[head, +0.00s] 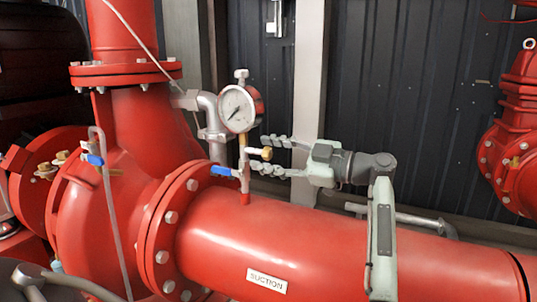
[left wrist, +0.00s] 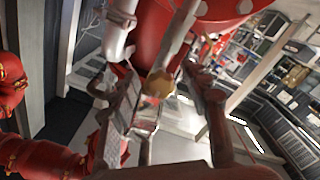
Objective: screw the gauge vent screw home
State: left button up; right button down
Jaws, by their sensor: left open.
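The pressure gauge (head: 237,108) has a white dial and red case and stands on a thin stem above the red suction pipe. A brass screw head (head: 266,153), which I take to be the gauge vent screw, sticks out sideways from that stem. My left gripper (head: 264,156) is open, with one finger above and one below the brass head. In the left wrist view, the brass hexagonal head (left wrist: 158,83) shows between the spread fingers of my left gripper (left wrist: 160,92). I cannot tell whether the screw is fully seated. My right gripper is in neither view.
A blue valve lever (head: 222,171) sits just left of the stem. The red pipe labelled SUCTION (head: 330,242) runs below my left gripper. A pale post (head: 308,75) and dark wall panels are behind.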

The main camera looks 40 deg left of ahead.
pick_arm(q)
jog(key=shift+d, duration=0.1)
jog(key=v, duration=1.2)
jog(key=shift+s, duration=0.1)
